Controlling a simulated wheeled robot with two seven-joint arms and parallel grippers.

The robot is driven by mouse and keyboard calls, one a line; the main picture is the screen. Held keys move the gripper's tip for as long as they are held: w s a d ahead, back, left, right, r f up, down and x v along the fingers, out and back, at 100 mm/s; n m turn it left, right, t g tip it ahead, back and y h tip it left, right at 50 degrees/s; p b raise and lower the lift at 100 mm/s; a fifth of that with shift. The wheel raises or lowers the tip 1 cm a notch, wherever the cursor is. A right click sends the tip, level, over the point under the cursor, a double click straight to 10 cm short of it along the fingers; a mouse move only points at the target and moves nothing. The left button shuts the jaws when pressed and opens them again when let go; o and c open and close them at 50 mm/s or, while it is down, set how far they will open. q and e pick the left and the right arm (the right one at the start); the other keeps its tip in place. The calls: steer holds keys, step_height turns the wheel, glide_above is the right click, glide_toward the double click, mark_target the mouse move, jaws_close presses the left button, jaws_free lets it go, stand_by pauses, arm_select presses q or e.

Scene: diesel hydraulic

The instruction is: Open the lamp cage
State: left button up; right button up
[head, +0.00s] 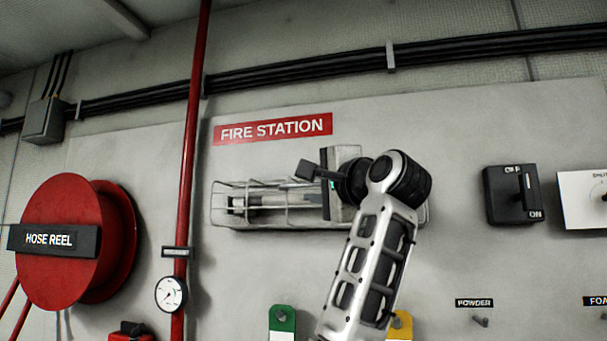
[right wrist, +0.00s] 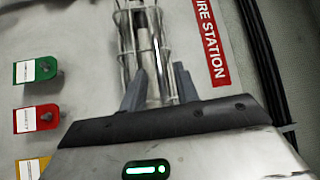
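The lamp cage (head: 265,206) is a pale wire guard mounted lengthwise on the wall under the FIRE STATION sign. A lamp shows inside the wires, and my right arm hides the cage's right part in the head view. My right gripper (head: 315,186) is in front of the cage's middle. In the right wrist view the two fingers (right wrist: 160,87) stand apart on either side of the cage (right wrist: 146,45). I cannot tell whether they touch the wires. The cage looks shut against its base. My left gripper is not in view.
A red pipe (head: 189,150) with a gauge (head: 171,294) runs down left of the cage. A red hose reel (head: 70,243) stands farther left. A black switch (head: 512,194) is to the right. Green (head: 282,322) and yellow (head: 402,325) tags hang below.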

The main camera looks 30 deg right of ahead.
mark_target(305, 185)
steer(key=w, duration=0.3)
steer(key=shift+d+r+p, duration=0.1)
steer(key=shift+r+p, duration=0.1)
steer(key=shift+p, duration=0.15)
steer(key=shift+w, duration=0.5)
